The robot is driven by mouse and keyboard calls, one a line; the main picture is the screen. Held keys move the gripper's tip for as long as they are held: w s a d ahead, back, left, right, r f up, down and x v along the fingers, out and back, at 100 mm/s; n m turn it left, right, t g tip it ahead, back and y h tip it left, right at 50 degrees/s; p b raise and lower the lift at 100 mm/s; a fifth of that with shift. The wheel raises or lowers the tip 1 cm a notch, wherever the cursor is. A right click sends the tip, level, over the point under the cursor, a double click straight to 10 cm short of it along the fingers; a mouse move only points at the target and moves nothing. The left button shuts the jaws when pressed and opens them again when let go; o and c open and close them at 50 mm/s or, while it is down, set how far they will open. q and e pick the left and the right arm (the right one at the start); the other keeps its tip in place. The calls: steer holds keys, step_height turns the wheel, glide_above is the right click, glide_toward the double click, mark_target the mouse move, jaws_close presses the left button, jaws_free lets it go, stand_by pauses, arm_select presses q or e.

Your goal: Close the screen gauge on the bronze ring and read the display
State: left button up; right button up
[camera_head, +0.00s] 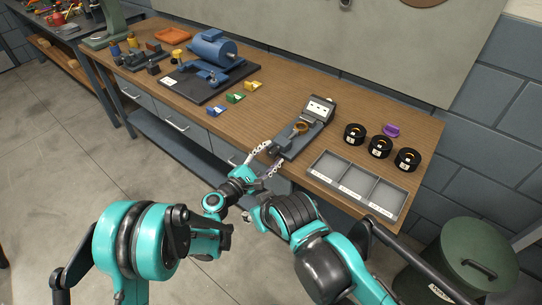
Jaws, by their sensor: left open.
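The screen gauge (320,108) lies on the wooden bench, a dark grey device with a pale display at its far end. The display is too small to read. The bronze ring (301,127) rests on the gauge's bed, on the side of the display nearer to me. I cannot tell whether the gauge's jaws touch it. My right gripper cannot be made out.
A grey tray (322,177) with three labelled compartments lies right of the gauge. Three black round holders (380,146) and a purple piece (391,130) stand behind it. A blue motor (213,50) and small coloured blocks (235,97) are to the left. A green bin (460,255) stands at lower right.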

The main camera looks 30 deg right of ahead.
arm_select(q)
steer(key=shift+w+d, duration=0.25)
steer(key=shift+d, duration=0.25)
steer(key=c, duration=1.2)
steer(key=shift+o, duration=0.2)
steer(key=shift+m, duration=0.3)
steer(key=m, duration=1)
steer(key=shift+m, duration=0.4)
steer(key=m, duration=0.6)
steer(key=shift+f, duration=0.1)
steer(key=m, duration=0.5)
steer(key=shift+m, duration=0.3)
